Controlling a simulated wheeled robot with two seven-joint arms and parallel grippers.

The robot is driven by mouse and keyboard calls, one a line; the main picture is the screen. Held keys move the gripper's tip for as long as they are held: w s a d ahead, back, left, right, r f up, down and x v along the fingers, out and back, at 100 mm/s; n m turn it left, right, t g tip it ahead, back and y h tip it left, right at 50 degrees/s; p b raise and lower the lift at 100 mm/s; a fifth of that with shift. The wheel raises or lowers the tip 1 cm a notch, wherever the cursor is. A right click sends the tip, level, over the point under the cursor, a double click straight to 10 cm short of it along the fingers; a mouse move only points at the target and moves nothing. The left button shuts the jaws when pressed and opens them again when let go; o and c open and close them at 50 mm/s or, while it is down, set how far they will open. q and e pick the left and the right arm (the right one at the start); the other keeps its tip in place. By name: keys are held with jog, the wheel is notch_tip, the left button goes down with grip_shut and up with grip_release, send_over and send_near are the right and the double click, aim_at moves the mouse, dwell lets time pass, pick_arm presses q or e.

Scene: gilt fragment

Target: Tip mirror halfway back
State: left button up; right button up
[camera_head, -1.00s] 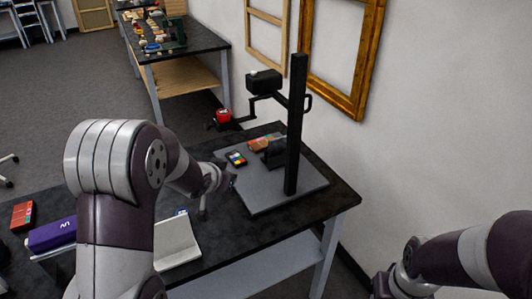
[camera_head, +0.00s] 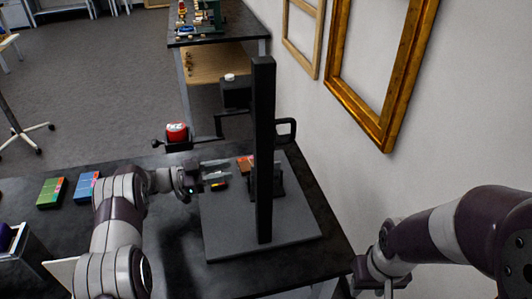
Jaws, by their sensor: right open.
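A black stand with a tall post (camera_head: 263,150) rises from a grey base plate (camera_head: 225,230) on the dark table. A small dark block (camera_head: 278,182) sits low behind the post, partly hidden by it. I cannot clearly make out a mirror surface on the stand. My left gripper (camera_head: 222,174) is open, its fingers pointing right over the base plate, left of the post. A small dark item with coloured spots lies by its fingers; I cannot tell whether they touch. My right gripper (camera_head: 372,280) is open at the lower right, beyond the table edge and apart from the stand.
A red object (camera_head: 176,131) shows at the end of the stand's side arm. Green (camera_head: 51,192) and blue (camera_head: 88,186) boxes lie on the table at left. A gilt frame (camera_head: 395,120) hangs on the right wall. Another table (camera_head: 205,40) stands behind.

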pick_arm(q)
jog(key=p+x, duration=0.1)
jog(key=x, duration=0.3)
jog(key=p+x, duration=0.1)
jog(key=x, duration=0.3)
jog(key=p+x, duration=0.1)
jog(key=x, duration=0.3)
jog(key=shift+s+d+r, duration=0.2)
jog(key=shift+s, duration=0.1)
jog(key=shift+d, duration=0.3)
pick_arm(e)
jog(key=r, duration=0.3)
jog(key=shift+s+d+r, duration=0.2)
jog(key=shift+s+r, duration=0.05)
jog(key=shift+s, duration=0.15)
pick_arm(q)
grip_shut()
